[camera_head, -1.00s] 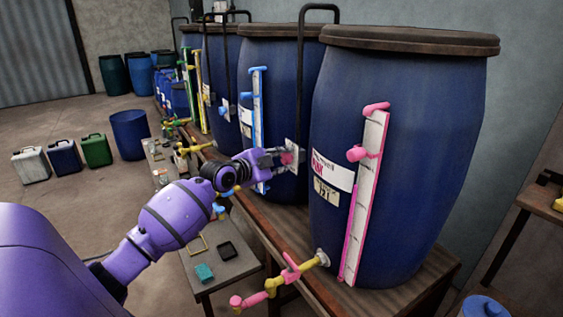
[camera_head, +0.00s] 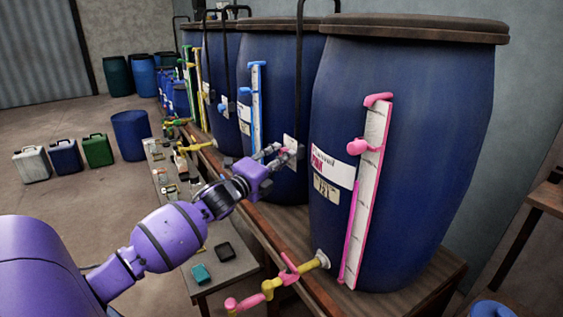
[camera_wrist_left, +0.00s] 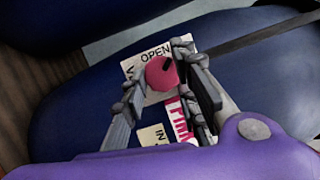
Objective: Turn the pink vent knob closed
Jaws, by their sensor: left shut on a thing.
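The pink vent knob (camera_wrist_left: 162,74) sits on a white plate (camera_wrist_left: 129,67) marked OPEN in the left wrist view. A dark pointer mark on the knob points toward the word OPEN. In the head view the plate (camera_head: 291,144) shows left of the nearest blue vat (camera_head: 420,150), and the knob is mostly hidden by the fingers. My left gripper (camera_head: 274,155) reaches it from the left. In the left wrist view its grey fingers (camera_wrist_left: 158,82) stand on either side of the knob, shut on it. My right gripper is in neither view.
The near vat carries a pink-edged gauge (camera_head: 367,195), with a pink and yellow tap (camera_head: 275,284) below. A black pipe (camera_head: 299,75) rises beside the plate. More blue vats (camera_head: 277,110) stand behind along the wooden bench (camera_head: 318,285). A low table (camera_head: 222,272) stands below my arm.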

